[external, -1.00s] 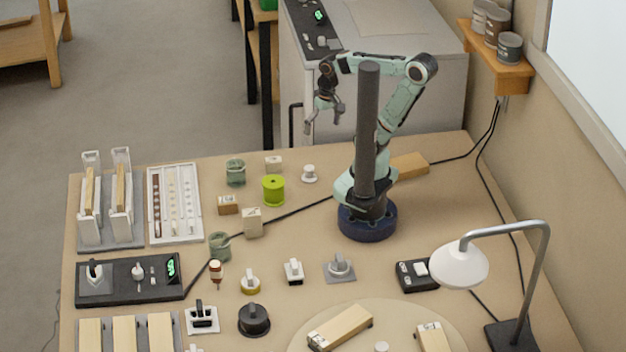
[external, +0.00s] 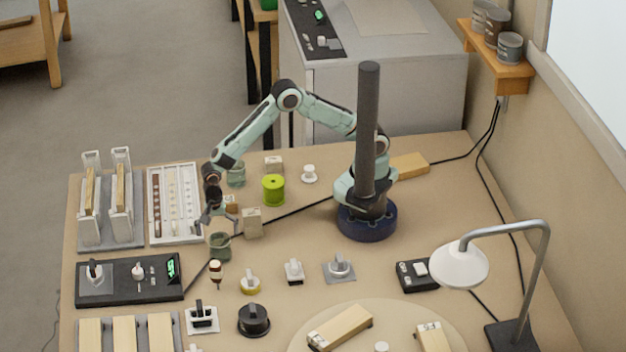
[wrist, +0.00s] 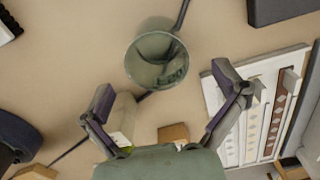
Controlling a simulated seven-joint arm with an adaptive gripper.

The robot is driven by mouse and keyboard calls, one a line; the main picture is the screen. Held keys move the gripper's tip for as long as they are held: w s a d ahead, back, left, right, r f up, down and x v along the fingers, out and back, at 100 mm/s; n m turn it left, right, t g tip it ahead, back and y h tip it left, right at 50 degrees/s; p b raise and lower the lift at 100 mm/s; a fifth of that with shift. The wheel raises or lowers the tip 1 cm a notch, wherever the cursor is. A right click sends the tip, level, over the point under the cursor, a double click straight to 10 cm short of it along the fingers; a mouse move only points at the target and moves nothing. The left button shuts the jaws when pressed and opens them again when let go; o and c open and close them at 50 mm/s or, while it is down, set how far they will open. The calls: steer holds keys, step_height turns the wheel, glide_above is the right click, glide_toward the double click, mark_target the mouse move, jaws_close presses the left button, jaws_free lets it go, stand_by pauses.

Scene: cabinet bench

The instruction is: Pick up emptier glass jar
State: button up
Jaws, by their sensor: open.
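Two greenish glass jars stand on the bench. The near jar (external: 220,246) is in front of the wooden block; the far jar (external: 236,173) is further back, partly behind my arm. My gripper (external: 214,216) points down just above and behind the near jar. In the wrist view, the near jar (wrist: 157,55) lies ahead of my open fingers (wrist: 163,80), its round mouth visible. Nothing is between the fingers. The jar looks dark inside; I cannot tell how full either jar is.
A pale box (external: 252,222) and a small wooden block (external: 231,202) stand close to my gripper. A white tray (external: 152,232) is at left, and a black switch panel (external: 120,290) lies front left. A small brown-and-white bottle (external: 216,270) stands just in front of the near jar.

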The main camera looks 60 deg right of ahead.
mark_target(220, 251)
steer(key=shift+s+a+f, duration=0.25)
steer(key=shift+s+f, duration=0.05)
steer(key=shift+s, duration=0.05)
step_height(220, 251, down, 6)
steer(key=shift+f, duration=0.1)
steer(key=c, duration=1.1)
